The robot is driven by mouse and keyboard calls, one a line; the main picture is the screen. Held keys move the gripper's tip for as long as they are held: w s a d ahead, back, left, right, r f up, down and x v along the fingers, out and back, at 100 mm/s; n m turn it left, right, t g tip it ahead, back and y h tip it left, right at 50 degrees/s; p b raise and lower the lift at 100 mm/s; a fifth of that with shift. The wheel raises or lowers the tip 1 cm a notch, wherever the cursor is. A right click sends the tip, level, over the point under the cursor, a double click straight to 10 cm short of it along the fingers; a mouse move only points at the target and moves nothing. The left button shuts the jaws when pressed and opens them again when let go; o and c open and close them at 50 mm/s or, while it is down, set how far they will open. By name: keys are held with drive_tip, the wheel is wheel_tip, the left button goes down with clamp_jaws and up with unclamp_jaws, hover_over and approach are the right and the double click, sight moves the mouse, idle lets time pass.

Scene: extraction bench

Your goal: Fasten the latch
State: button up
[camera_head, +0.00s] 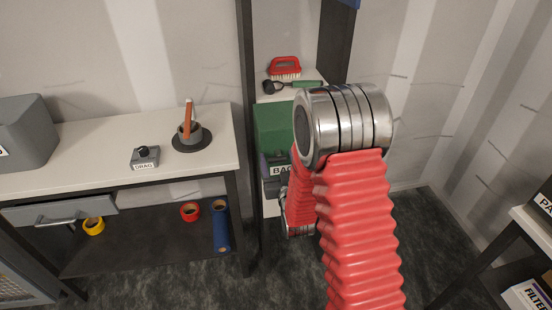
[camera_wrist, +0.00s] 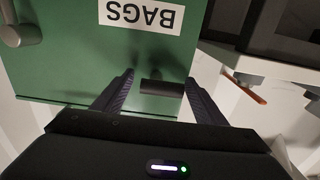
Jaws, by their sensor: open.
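The green cabinet (camera_head: 274,125) labelled BAGS stands in the narrow shelf unit, partly hidden by my arm in the head view. In the wrist view its green face (camera_wrist: 60,60) fills the upper left, with the label upside down. A short dark bar (camera_wrist: 162,88) sticks out from the face near its edge. A grey rounded piece with a knob (camera_wrist: 18,34) sits at the far left. I cannot tell for sure which of these is the latch. My gripper (camera_wrist: 159,77) is open, its fingers on either side of the dark bar, with no clear contact.
A red brush (camera_head: 285,67) lies on the shelf above the cabinet.

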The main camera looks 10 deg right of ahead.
drive_tip(key=shift+a, duration=0.1)
drive_tip(key=c, duration=1)
drive_tip(key=shift+c, duration=0.2)
drive_tip(key=shift+m, duration=0.3)
drive_tip(key=m, duration=0.4)
drive_tip(key=shift+r, duration=0.2)
drive_tip(key=m, duration=0.4)
drive_tip(key=shift+s+r+m, duration=0.1)
drive_tip(key=shift+r+m, duration=0.05)
drive_tip(key=shift+m, duration=0.15)
drive_tip(key=m, duration=0.4)
drive_tip(key=shift+d+m, duration=0.3)
drive_tip(key=shift+d, duration=0.05)
drive_tip(key=shift+d+m, duration=0.15)
drive_tip(key=shift+m, duration=0.9)
drive_tip(key=shift+d+m, duration=0.1)
drive_tip(key=shift+m, duration=0.95)
